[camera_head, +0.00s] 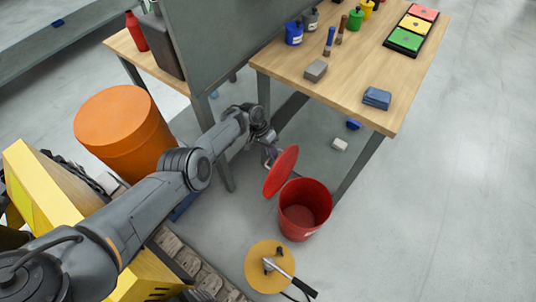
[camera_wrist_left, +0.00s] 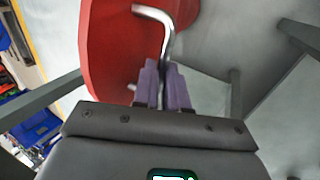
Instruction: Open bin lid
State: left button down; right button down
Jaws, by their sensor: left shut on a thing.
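The red bin (camera_head: 304,212) stands on the floor beside the table leg, and its inside shows from above. Its round red lid (camera_head: 281,171) is tilted steeply up at the bin's left rim, so the opening is uncovered. My left gripper (camera_head: 270,153) is behind the lid's upper left side. In the left wrist view, the purple fingers of my left gripper (camera_wrist_left: 163,88) are shut on the curved metal handle (camera_wrist_left: 168,35) of the lid (camera_wrist_left: 110,45). My right gripper is not in view.
A wooden table (camera_head: 345,85) with bottles, brushes, a grey block and blue cloths stands behind the bin. An orange drum (camera_head: 124,133) is at left. A yellow disc with a tool (camera_head: 268,267) lies before the bin. Floor at right is clear.

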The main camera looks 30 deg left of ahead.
pick_arm(q)
jog(key=shift+s+f+h, duration=0.3)
jog(key=shift+f, duration=0.15)
jog(key=c, duration=1.4)
grip_release()
jog(key=shift+d, duration=0.15)
jog(key=shift+o, duration=1.2)
jog(key=shift+s+d, duration=0.1)
jog(key=shift+d, duration=0.15)
jog(key=p+v, duration=0.5)
jog(key=v, duration=0.6)
jog(key=shift+a, duration=0.1)
